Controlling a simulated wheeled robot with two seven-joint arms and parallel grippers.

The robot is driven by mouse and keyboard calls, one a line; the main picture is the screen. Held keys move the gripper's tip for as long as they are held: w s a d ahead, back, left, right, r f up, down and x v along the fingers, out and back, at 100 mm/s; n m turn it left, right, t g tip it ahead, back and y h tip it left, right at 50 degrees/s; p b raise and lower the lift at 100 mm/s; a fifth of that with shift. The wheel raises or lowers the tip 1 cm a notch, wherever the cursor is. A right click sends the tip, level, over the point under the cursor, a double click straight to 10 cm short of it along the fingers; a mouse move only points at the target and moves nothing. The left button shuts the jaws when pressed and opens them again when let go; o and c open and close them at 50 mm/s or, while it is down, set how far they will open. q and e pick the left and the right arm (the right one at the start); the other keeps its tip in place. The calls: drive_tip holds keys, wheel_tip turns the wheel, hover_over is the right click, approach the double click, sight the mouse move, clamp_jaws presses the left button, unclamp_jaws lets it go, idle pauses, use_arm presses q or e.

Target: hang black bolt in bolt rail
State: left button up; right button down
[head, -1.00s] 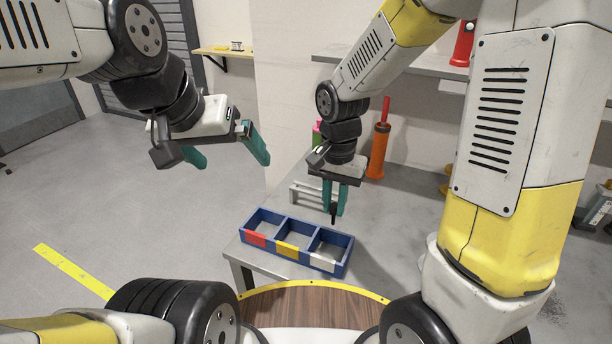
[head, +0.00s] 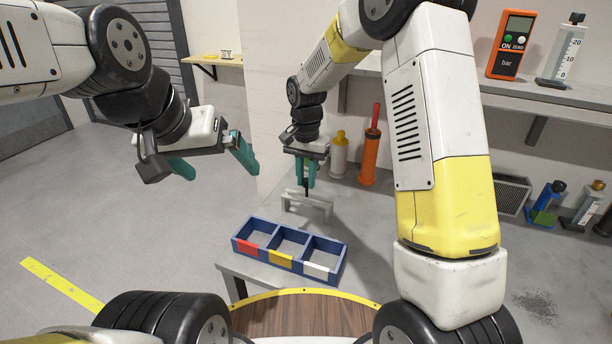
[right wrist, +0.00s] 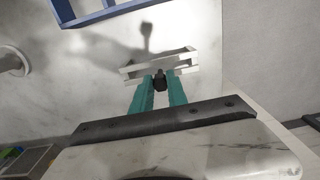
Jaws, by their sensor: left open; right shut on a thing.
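My right gripper (head: 307,184) is shut on the black bolt (head: 307,187), which hangs down dark between the teal fingertips. The bolt also shows between the fingers in the right wrist view (right wrist: 160,82). The light grey bolt rail (head: 318,203) stands on the table just below the gripper, and it shows beyond the fingertips in the right wrist view (right wrist: 180,64). My left gripper (head: 212,165) is open and empty, in the air left of the table.
A blue tray (head: 262,261) with three compartments marked red, yellow and white sits in front of the rail. Behind stand an orange bottle (head: 370,155) and a white bottle with yellow cap (head: 339,158). A shelf (head: 440,90) runs along the wall above the table.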

sight(307, 187)
drive_tip(key=shift+s+f, duration=0.1)
drive_tip(key=shift+f, duration=1.45)
drive_tip(key=shift+f, duration=0.1)
drive_tip(key=shift+f, duration=0.4)
drive_tip(key=c, duration=1.3)
unclamp_jaws()
